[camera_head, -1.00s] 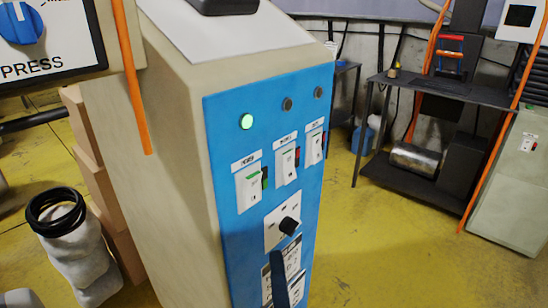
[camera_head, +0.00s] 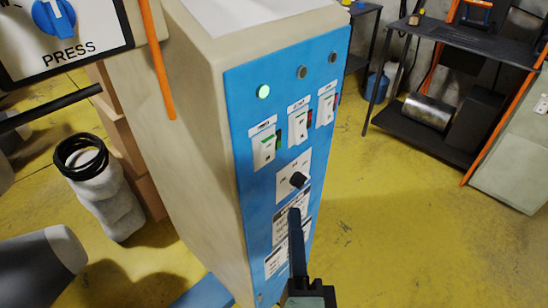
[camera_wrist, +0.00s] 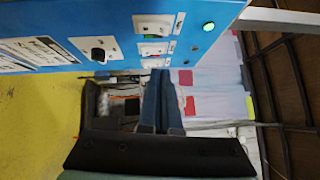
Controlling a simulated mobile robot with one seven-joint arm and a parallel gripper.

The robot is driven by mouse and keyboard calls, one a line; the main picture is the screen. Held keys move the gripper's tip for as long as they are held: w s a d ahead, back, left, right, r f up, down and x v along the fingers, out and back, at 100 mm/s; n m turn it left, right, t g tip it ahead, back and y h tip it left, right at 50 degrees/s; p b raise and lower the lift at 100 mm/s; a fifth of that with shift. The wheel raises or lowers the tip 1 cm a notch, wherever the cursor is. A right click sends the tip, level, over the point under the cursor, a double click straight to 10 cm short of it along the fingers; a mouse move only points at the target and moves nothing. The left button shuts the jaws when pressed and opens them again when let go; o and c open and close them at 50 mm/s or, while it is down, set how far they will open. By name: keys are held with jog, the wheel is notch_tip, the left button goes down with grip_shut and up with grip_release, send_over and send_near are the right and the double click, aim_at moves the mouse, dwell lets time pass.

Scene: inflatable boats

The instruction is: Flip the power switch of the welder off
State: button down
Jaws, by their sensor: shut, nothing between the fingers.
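The welder (camera_head: 195,130) is a tall beige cabinet with a blue front panel (camera_head: 245,215). A green lamp (camera_head: 263,92) glows at the panel's upper left, beside two dark lamps. Below are three white rocker switches; the leftmost switch (camera_head: 264,150) sits under the green lamp, and its label is too small to read. A black knob (camera_head: 298,180) is lower down. My gripper (camera_head: 294,212) is shut and empty, pointing up in front of the lower labels, below the knob. In the wrist view the shut fingers (camera_wrist: 161,76) lie beside the panel's row of switches (camera_wrist: 153,27).
A white sack with black hose (camera_head: 85,160) is on the floor. A dark shelf (camera_head: 450,40) is at the back right. The yellow floor right of the welder is clear.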

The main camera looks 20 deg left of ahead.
jog(key=p, duration=0.3)
send_near(271, 145)
jog(key=w+d, duration=0.1)
jog(key=w, duration=0.4)
jog(key=shift+w+a+r+p, duration=0.15)
jog(key=shift+a+p, duration=0.1)
jog(key=shift+a, duration=0.3)
jog(key=shift+w+a+f+p, duration=0.15)
jog(key=shift+a+p, duration=0.15)
jog(key=shift+a, duration=0.2)
jog(key=shift+w+a+r+p, duration=0.15)
jog(key=shift+a+p, duration=0.1)
jog(key=shift+a, duration=0.3)
jog(key=shift+r, duration=0.1)
jog(key=shift+a+r+p, duration=0.15)
jog(key=shift+r+p, duration=0.2)
jog(key=shift+p, duration=0.85)
jog(key=shift+a+f+n+g, duration=0.1)
jog(key=shift+f+n+g, duration=0.1)
jog(key=shift+n+g, duration=0.1)
jog(key=shift+f, duration=0.1)
